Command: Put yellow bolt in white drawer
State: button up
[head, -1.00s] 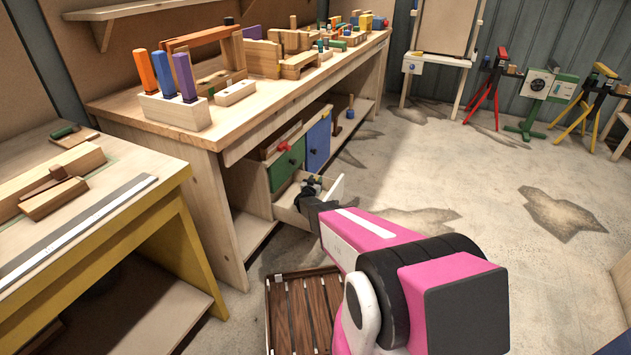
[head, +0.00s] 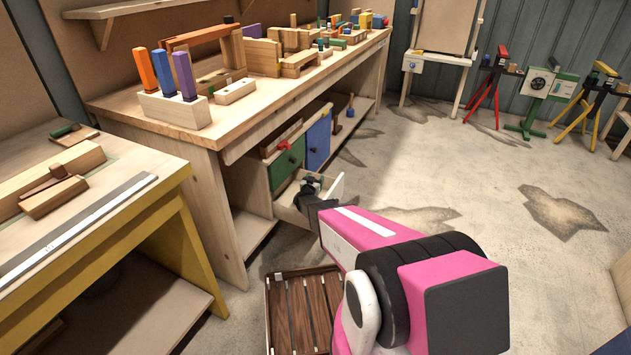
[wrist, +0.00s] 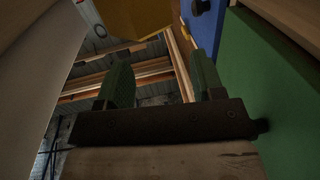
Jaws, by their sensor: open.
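The white drawer (head: 335,188) stands pulled out low under the long workbench, below the green door. My gripper (head: 311,184) is at the open drawer, with its dark fingers over or inside it. In the wrist view my gripper (wrist: 161,78) is open, its two fingers apart with nothing seen held between them. A pale wall, perhaps the drawer's, fills the left of that view. A yellow-orange shape (wrist: 140,17) shows at the top edge; I cannot tell whether it is the yellow bolt. No yellow bolt is clearly seen in the head view.
The green door (head: 288,162) and blue door (head: 318,143) sit beside and above the drawer. The long workbench (head: 245,112) overhangs them and carries wooden toys. A slatted crate (head: 300,312) lies on the floor nearby. The floor to the right is open.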

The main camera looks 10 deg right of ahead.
jog(key=v, duration=0.6)
jog(key=shift+s+a, duration=0.25)
jog(key=shift+s, duration=0.1)
jog(key=shift+f, duration=0.1)
dwell(0.5)
